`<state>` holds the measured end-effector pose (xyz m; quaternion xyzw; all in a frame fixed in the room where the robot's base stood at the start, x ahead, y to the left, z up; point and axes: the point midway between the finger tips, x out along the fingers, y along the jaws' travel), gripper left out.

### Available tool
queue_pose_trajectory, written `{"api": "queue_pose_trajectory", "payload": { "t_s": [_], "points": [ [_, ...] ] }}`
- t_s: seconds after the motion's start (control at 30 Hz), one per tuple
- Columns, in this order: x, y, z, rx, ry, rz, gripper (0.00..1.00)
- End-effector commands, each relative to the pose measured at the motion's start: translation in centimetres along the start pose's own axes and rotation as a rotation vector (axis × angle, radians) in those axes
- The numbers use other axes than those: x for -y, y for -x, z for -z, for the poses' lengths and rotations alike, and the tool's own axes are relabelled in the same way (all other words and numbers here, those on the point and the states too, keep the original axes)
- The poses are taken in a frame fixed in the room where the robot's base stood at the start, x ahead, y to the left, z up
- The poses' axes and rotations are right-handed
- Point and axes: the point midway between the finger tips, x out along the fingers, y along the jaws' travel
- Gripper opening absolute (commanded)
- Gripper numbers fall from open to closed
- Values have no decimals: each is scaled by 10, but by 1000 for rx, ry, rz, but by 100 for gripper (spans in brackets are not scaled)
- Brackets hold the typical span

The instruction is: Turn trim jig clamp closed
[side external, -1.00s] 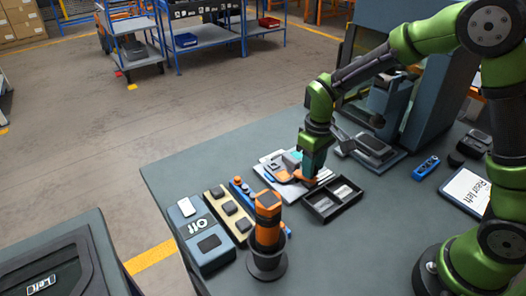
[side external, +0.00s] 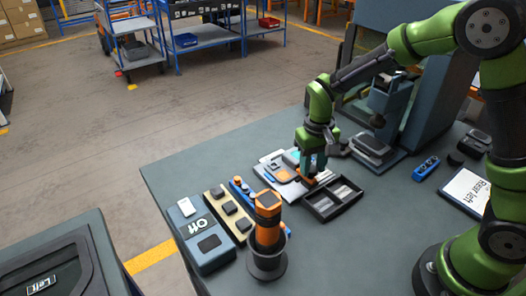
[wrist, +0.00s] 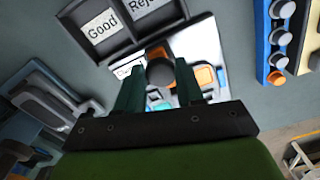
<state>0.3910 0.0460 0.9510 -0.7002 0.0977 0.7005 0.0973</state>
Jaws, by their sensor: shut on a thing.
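The trim jig is a white plate (side external: 275,160) with orange and teal parts on the table. Its plate (wrist: 200,42) also shows in the wrist view, beyond my fingers. My gripper (wrist: 158,80) points down over the jig, its two dark green fingers shut on the clamp handle, whose dark round knob (wrist: 160,73) shows between them. An orange part of the jig (wrist: 205,76) lies just right of the fingers. In the side view my gripper (side external: 309,172) covers much of the clamp, so its exact angle is hard to read.
A dark two-compartment tray (side external: 333,198), labelled Good and Reject, sits close beside the jig. An orange-and-black tool stands in a holder (side external: 267,262) at the front. A blue box marked Off (side external: 205,240) and a strip of knobs (wrist: 277,40) lie to one side.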

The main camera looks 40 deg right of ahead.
Motion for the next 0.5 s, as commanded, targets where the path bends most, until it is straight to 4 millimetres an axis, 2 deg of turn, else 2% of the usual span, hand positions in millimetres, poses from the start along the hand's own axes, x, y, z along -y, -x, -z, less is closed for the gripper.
{"api": "queue_pose_trajectory", "payload": {
  "t_s": [0.2, 0.23, 0.4, 0.5],
  "points": [
    [0, 2, 0, -1, -6, 2, 6],
    [0, 2, 0, -1, -6, 2, 38],
    [0, 1, 0, -1, -3, 2, 63],
    [0, 1, 0, -1, -2, 1, 63]
  ]
}}
